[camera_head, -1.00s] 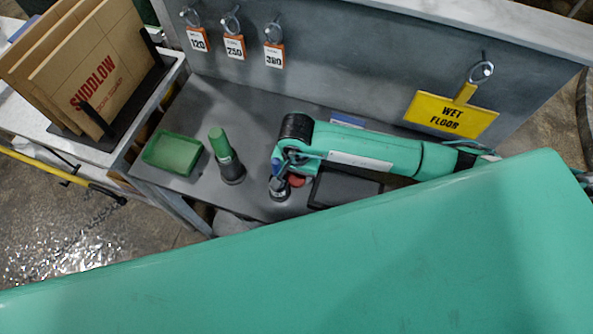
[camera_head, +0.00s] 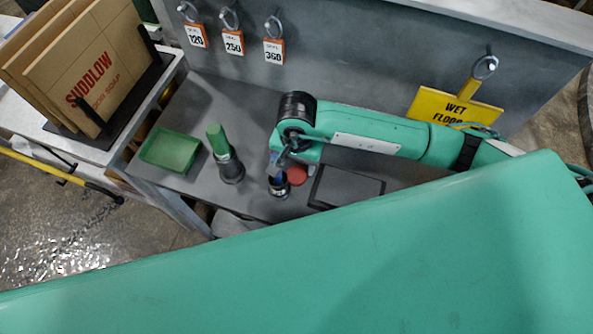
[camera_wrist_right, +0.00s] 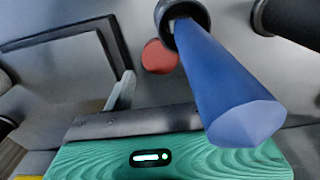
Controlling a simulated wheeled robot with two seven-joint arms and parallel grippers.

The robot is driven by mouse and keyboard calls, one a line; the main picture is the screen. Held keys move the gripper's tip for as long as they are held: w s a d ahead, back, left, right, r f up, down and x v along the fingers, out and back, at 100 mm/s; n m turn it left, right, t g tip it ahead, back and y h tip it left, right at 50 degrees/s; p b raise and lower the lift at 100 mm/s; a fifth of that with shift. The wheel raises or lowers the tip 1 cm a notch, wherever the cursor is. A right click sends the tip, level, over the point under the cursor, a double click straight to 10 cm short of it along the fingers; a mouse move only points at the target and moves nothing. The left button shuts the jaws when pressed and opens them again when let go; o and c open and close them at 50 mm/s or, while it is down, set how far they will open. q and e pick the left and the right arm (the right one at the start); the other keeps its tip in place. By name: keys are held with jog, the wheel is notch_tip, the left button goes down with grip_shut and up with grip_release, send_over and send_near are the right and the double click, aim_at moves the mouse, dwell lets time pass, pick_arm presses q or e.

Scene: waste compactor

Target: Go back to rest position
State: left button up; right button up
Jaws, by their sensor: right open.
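My right gripper (camera_head: 283,159) hangs above the grey bench, pointing down, just above and beside a blue-handled tool (camera_head: 279,181) standing in a black round holder. In the right wrist view the blue handle (camera_wrist_right: 222,85) is large and close, its broad end toward the camera. One pale finger (camera_wrist_right: 124,92) of my right gripper shows to its left; the other is not clearly seen. The gripper is open and holds nothing visible. My left gripper is not in view.
A red disc (camera_head: 297,174), a dark tray (camera_head: 346,187), a green-handled tool (camera_head: 219,144) and a green tray (camera_head: 171,150) are on the bench. Behind stands a grey panel (camera_head: 345,75) with hanging tags and a yellow wet-floor sign (camera_head: 440,107). A cardboard stack (camera_head: 95,70) is at left.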

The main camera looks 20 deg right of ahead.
notch_tip(320, 180, up, 7)
jog(key=b, duration=0.1)
jog(key=shift+b, duration=0.4)
